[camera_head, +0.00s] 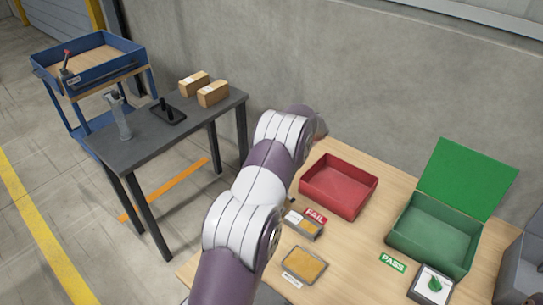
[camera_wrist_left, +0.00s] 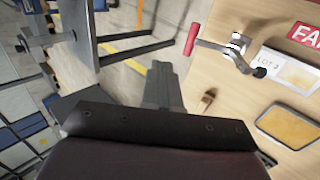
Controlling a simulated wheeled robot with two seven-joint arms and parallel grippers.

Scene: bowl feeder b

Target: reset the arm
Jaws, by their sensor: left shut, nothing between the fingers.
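My left arm (camera_head: 245,205) rises through the middle of the head view, over the left edge of the wooden table. Its gripper does not show there. In the left wrist view my left gripper (camera_wrist_left: 163,85) is shut and empty, with its fingers together. It points over the gap between the wooden table and the grey side table. A metal lever with a red handle (camera_wrist_left: 191,40) stands beyond it to the right, apart from the fingers. My right gripper is not in view.
The wooden table holds a red bin (camera_head: 339,186), a green open-lid box (camera_head: 433,235), a yellow-filled tray (camera_head: 304,266), a small labelled box (camera_head: 303,225) and a tray with a green piece (camera_head: 432,285). A grey table (camera_head: 150,140) and blue cart (camera_head: 90,72) stand left.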

